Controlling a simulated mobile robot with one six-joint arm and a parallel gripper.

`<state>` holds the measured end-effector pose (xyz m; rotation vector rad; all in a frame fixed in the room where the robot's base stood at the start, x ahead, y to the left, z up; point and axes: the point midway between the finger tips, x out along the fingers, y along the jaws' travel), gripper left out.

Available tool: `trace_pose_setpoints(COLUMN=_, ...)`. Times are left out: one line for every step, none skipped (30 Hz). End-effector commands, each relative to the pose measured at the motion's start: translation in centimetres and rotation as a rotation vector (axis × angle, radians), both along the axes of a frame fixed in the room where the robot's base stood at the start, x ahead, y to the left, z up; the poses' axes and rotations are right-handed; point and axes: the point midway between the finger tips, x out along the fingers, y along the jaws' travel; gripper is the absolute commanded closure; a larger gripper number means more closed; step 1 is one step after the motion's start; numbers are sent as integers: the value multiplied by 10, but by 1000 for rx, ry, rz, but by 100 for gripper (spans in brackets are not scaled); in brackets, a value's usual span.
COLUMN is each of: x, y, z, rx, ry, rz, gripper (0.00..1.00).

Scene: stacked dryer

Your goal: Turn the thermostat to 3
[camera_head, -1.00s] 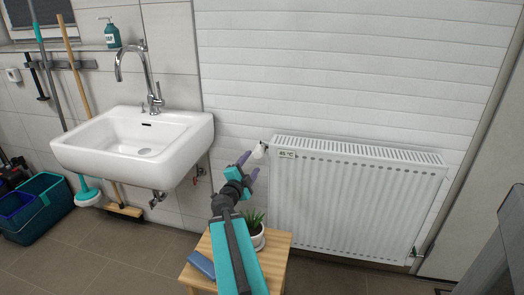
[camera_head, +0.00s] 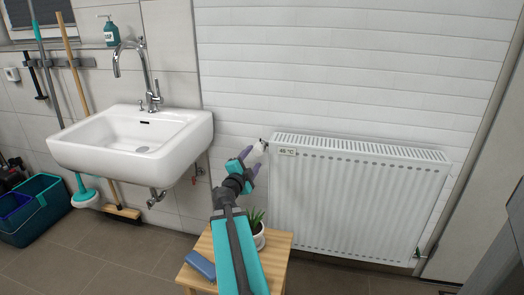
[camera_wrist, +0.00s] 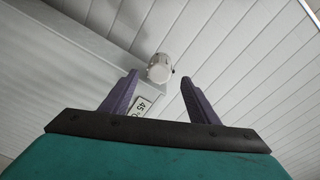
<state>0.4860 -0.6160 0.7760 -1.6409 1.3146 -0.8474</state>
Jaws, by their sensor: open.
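The white thermostat knob (camera_head: 259,147) sits at the upper left corner of the white radiator (camera_head: 350,200). In the wrist view the knob (camera_wrist: 160,68) shows ahead of my gripper, between the lines of its two purple fingers but beyond their tips. Its numbers are too small to read. My gripper (camera_head: 247,160) is open and empty, just below and left of the knob in the head view; it also shows in the wrist view (camera_wrist: 158,78). A display label reading about 45 °C (camera_head: 288,152) is on the radiator beside the knob.
A wooden stool (camera_head: 277,260) with a potted plant (camera_head: 255,228) and a blue object (camera_head: 200,265) stands below my arm. A white sink (camera_head: 135,140) is to the left. White panelled wall (camera_head: 340,70) lies behind the radiator.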

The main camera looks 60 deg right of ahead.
Motion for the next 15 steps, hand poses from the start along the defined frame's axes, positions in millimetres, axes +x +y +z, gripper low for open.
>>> trace_pose_setpoints(x=0, y=-2, z=-3, rx=-1, ry=-1, rz=-1, gripper=45)
trace_pose_setpoints(x=1, y=-3, z=-3, rx=-1, ry=-1, rz=0, gripper=45)
trace_pose_setpoints(x=1, y=-4, z=-2, rx=-1, ry=-1, rz=0, gripper=45)
trace_pose_setpoints(x=1, y=-5, z=-2, rx=-1, ry=-2, rz=1, gripper=45)
trace_pose_setpoints(x=1, y=-6, z=-2, rx=-2, ry=-1, rz=1, gripper=45)
trace_pose_setpoints(x=2, y=-7, z=-2, rx=-2, ry=-1, rz=2, gripper=45)
trace_pose_setpoints(x=3, y=-11, z=-1, rx=-1, ry=0, rz=2, gripper=45)
trace_pose_setpoints(x=4, y=-15, z=0, rx=0, ry=0, rz=1, gripper=45)
trace_pose_setpoints(x=5, y=-19, z=0, rx=0, ry=0, rz=1, gripper=45)
trace_pose_setpoints(x=5, y=-21, z=0, rx=-1, ry=0, rz=0, gripper=45)
trace_pose_setpoints(x=6, y=-24, z=0, rx=-1, ry=-1, rz=0, gripper=45)
trace_pose_setpoints(x=7, y=-28, z=0, rx=-1, ry=-1, rz=0, gripper=45)
trace_pose_setpoints(x=8, y=-31, z=0, rx=-1, ry=-1, rz=0, gripper=45)
trace_pose_setpoints(x=8, y=-33, z=0, rx=-1, ry=-1, rz=0, gripper=45)
trace_pose_setpoints(x=9, y=-37, z=0, rx=-1, ry=-1, rz=0, gripper=45)
